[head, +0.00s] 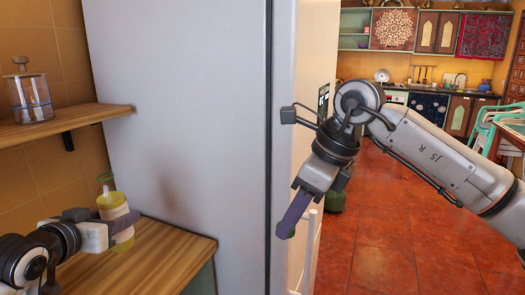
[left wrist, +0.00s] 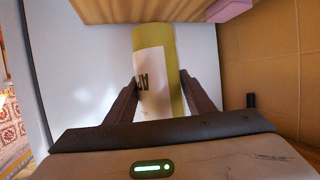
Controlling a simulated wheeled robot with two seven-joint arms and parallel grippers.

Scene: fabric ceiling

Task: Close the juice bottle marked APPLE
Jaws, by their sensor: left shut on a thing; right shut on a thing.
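A yellow juice bottle (head: 114,204) with a pale label is upright at the lower left, over the wooden counter. A thin green ring (head: 105,177) shows at its top. My left gripper (head: 122,223) is shut around the bottle's body from the left. In the left wrist view the bottle (left wrist: 171,75) is between both fingers, its white label (left wrist: 150,80) showing part of a dark word that I cannot fully read. My right gripper (head: 290,229), in front of the fridge's edge, points down, shut on a small green thing (head: 291,235), mostly hidden by the fingers.
The wooden counter (head: 170,262) ends at the fridge (head: 185,110). A shelf (head: 75,125) with a lidded glass jar (head: 30,98) juts out above the left side. Open red-tiled floor (head: 385,255) lies to the right, with a kitchen at the back.

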